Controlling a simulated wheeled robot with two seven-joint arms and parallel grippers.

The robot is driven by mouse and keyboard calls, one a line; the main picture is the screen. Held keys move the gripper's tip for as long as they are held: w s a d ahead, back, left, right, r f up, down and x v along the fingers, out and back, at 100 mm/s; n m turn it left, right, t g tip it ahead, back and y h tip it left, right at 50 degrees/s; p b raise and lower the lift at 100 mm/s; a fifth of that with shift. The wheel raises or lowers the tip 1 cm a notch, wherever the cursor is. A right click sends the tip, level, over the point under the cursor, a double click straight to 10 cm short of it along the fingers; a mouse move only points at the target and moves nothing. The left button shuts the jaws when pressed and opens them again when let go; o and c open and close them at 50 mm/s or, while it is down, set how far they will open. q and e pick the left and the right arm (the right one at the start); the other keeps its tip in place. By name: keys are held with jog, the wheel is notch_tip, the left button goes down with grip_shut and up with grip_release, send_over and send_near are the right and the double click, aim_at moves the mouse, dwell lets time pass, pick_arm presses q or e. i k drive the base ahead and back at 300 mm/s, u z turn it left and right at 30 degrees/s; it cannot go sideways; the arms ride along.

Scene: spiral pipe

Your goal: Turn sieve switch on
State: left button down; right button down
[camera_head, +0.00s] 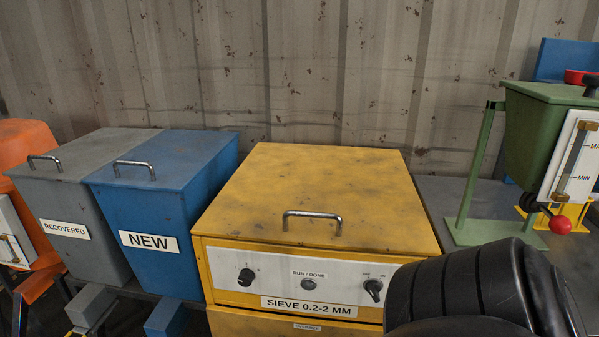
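The yellow sieve box (310,200), labelled "SIEVE 0.2-2 MM", stands in the middle with its lid shut. Its white front panel (275,272) carries a black knob at the left (246,277), a dark round lamp or button under "RUN / DONE" (307,284), and a black knob at the right (373,289). The small marks around the knobs are too small to read surely. A black ribbed part, apparently of my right arm, fills the bottom right close to the right knob. No gripper fingers show.
The blue "NEW" bin (147,205) and grey "RECOVERED" bin (67,200) stand left of the sieve. A green hopper (540,130) on a stand with a red-ball lever (560,224) is at the right. A corrugated wall (300,70) closes the back.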

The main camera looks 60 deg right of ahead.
aim_at(373, 287)
jog(key=z, duration=2.15)
